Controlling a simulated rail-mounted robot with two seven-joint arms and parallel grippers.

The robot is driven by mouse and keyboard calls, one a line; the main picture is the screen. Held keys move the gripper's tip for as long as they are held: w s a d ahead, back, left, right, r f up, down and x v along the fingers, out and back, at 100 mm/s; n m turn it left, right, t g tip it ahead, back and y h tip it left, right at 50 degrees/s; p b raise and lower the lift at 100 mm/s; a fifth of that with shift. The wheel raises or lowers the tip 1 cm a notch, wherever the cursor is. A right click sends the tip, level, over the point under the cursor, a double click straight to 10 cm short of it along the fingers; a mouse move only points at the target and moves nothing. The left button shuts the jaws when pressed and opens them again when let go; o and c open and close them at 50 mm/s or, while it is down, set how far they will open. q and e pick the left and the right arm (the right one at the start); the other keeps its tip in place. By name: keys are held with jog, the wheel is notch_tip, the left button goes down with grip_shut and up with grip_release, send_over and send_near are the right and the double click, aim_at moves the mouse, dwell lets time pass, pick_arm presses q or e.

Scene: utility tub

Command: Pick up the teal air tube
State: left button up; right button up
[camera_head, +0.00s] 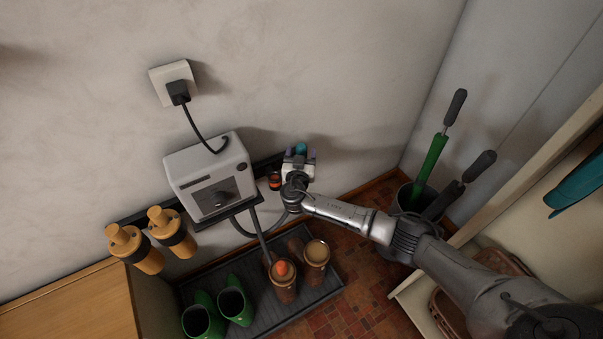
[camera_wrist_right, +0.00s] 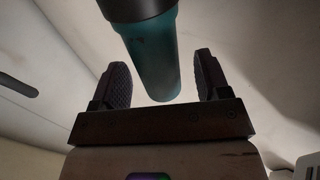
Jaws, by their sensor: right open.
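The teal air tube (camera_wrist_right: 152,55) is a cylinder with a darker upper part. In the right wrist view it lies between the two dark pads of my right gripper (camera_wrist_right: 163,76), with a gap visible on each side. In the head view only a small teal patch of the tube (camera_head: 300,148) shows at the wall, just beyond my right gripper (camera_head: 299,157). The gripper is open, its fingers at either side of the tube. The rest of the tube is hidden behind the gripper. My left gripper is not in view.
A grey box (camera_head: 208,178) on the wall has a cable to a socket (camera_head: 173,82). Boots stand on a dark tray (camera_head: 252,312). A bucket (camera_head: 408,199) holds green-handled tools.

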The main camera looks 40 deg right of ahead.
jog(key=shift+w+d, duration=0.35)
jog(key=shift+c, duration=0.2)
jog(key=c, duration=1)
jog(key=shift+r, duration=0.55)
notch_tip(320, 180, up, 27)
jog(key=p, duration=1)
